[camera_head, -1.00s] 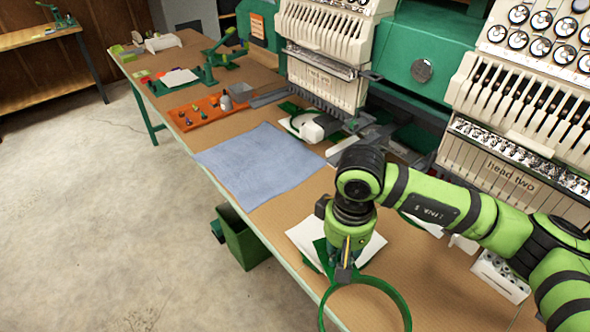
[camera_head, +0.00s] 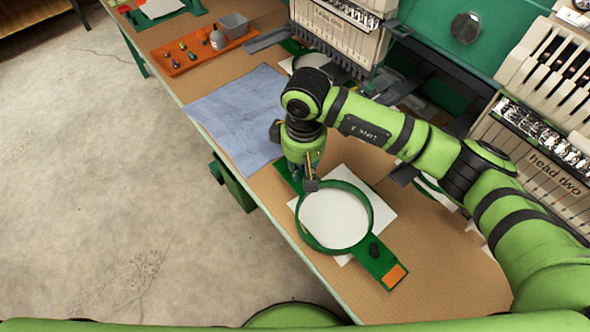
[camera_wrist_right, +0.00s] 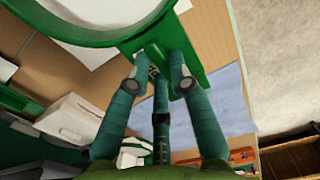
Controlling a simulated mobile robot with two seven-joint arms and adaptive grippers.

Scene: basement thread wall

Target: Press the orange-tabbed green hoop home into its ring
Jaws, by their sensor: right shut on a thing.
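The green hoop (camera_head: 369,222) appears as a round band over a white cloth (camera_head: 381,204) on the table. A green bracket (camera_head: 367,263) with a black knob and an orange tab (camera_head: 395,276) extends from its lower right; I cannot tell whether this belongs to the hoop or to a ring under it. My right gripper (camera_head: 310,184) is shut on the hoop's upper left side, where a green plate shows. In the right wrist view the fingers (camera_wrist_right: 158,78) meet the hoop (camera_wrist_right: 60,22) at its plate. The separate ring and any gap below the hoop are hidden. My left gripper is out of view.
A blue cloth (camera_head: 235,115) lies on the table to the left. An orange tray (camera_head: 190,56) with small items stands at the far left. Embroidery machine heads (camera_head: 545,130) line the back. A green bin (camera_head: 235,187) hangs beside the table's front edge.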

